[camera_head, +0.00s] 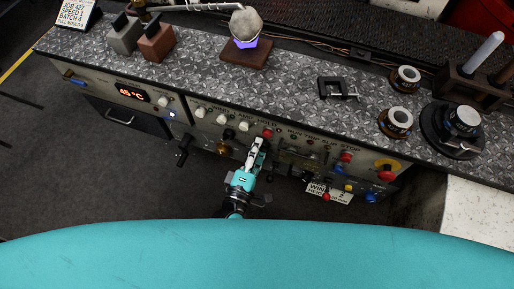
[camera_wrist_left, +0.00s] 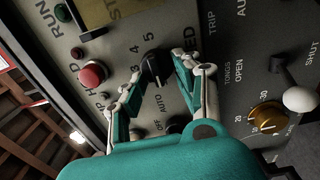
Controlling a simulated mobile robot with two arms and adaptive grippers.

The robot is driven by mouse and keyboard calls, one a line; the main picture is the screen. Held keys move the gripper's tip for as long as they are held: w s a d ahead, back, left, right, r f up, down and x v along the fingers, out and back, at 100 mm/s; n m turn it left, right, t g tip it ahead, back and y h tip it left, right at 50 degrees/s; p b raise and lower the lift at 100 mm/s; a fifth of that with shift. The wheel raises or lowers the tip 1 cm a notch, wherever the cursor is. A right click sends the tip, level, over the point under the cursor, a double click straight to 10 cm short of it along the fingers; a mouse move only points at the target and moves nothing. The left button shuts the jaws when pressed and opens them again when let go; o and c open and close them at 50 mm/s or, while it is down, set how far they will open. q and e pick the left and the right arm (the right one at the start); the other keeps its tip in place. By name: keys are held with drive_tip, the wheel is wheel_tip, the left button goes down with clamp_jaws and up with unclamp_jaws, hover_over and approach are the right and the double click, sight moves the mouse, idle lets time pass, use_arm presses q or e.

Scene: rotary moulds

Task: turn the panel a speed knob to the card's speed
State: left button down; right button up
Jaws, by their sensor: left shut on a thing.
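The speed knob (camera_wrist_left: 154,66) is black, on the grey panel, with numbers including 3, 4 and 5 beside it and lettering ending in "ED". My left gripper (camera_wrist_left: 162,72) has one finger on each side of it, shut on it. Which number the knob points to is not clear. In the head view the left gripper (camera_head: 256,146) reaches the panel front, and its fingers hide the knob. The card (camera_head: 75,13) at the top left reads "JOB 427, SPEED 1, BATCH 4". My right gripper is not in view.
Close by in the wrist view are a red button (camera_wrist_left: 92,74), a brass dial (camera_wrist_left: 267,116) and a white-ended lever (camera_wrist_left: 298,99). Another card (camera_head: 332,195) hangs low on the panel front. The metal bench top (camera_head: 300,98) carries blocks, rings and a clamp.

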use_arm(q)
drive_tip(key=c, duration=1)
unclamp_jaws()
drive_tip(key=v, duration=1.2)
drive_tip(key=s+a+f+m+g+y, duration=0.1)
drive_tip(key=a+f+m+g, duration=0.15)
drive_tip(key=f, duration=0.55)
drive_tip(key=s+a+f+m+g, duration=0.2)
drive_tip(key=f+m+g, duration=0.15)
drive_tip(key=f, duration=0.55)
drive_tip(key=s+a+f+m+g+y, duration=0.1)
drive_tip(key=a+f+m+g, duration=0.2)
drive_tip(key=f, duration=0.5)
drive_tip(key=s+a+f+m+g+y, duration=0.1)
drive_tip(key=s+a+f+m+g, duration=0.1)
drive_tip(key=s, duration=0.4)
drive_tip(key=s+a+f+m+g+y, duration=0.1)
drive_tip(key=s+a+f+m+g, duration=0.1)
drive_tip(key=s+a+f, duration=0.3)
drive_tip(key=s+a+f+m+g+y, duration=0.1)
drive_tip(key=s+a+f+m+g, duration=0.2)
drive_tip(key=s+f, duration=0.4)
drive_tip(key=shift+s+a+f+m+y+p, duration=0.2)
drive_tip(key=shift+s+a+m+y+p, duration=0.15)
drive_tip(key=shift+a+m, duration=0.3)
